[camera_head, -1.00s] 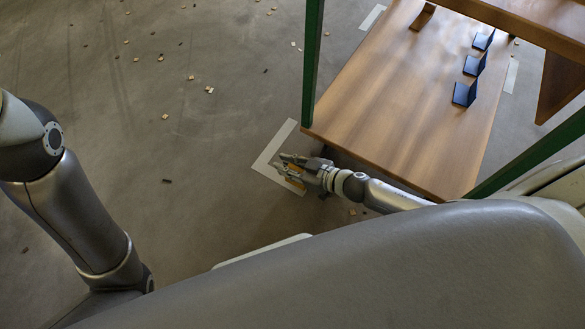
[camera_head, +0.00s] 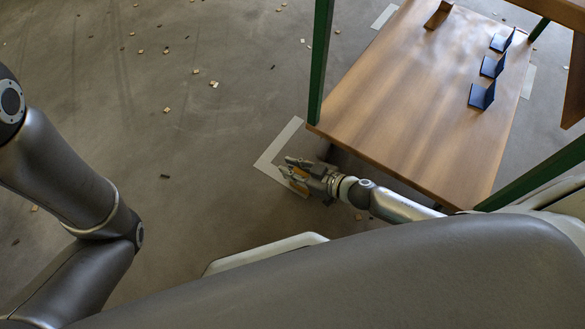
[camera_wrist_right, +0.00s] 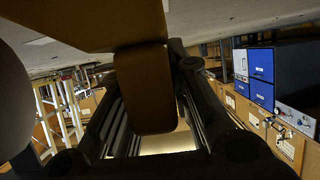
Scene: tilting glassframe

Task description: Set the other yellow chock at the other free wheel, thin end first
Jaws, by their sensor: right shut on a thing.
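My right gripper (camera_head: 290,168) is low over the floor, just off the near left corner of the wooden deck (camera_head: 400,110). It is shut on a yellow chock (camera_head: 300,172), of which only a small part shows between the fingers. In the right wrist view an orange-brown block, probably the chock (camera_wrist_right: 145,90), sits between the dark fingers. I cannot tell which way its thin end points. The wheel is not clearly visible; the deck and my gripper hide that area. My left arm shows at the left, but its gripper is out of view.
White L-shaped tape (camera_head: 268,160) marks the floor beside the deck corner. Green posts (camera_head: 319,60) rise from the deck edge. Several blue angled pieces (camera_head: 482,95) and a brown wooden piece (camera_head: 438,15) stand on the deck. Small chips litter the open floor at left.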

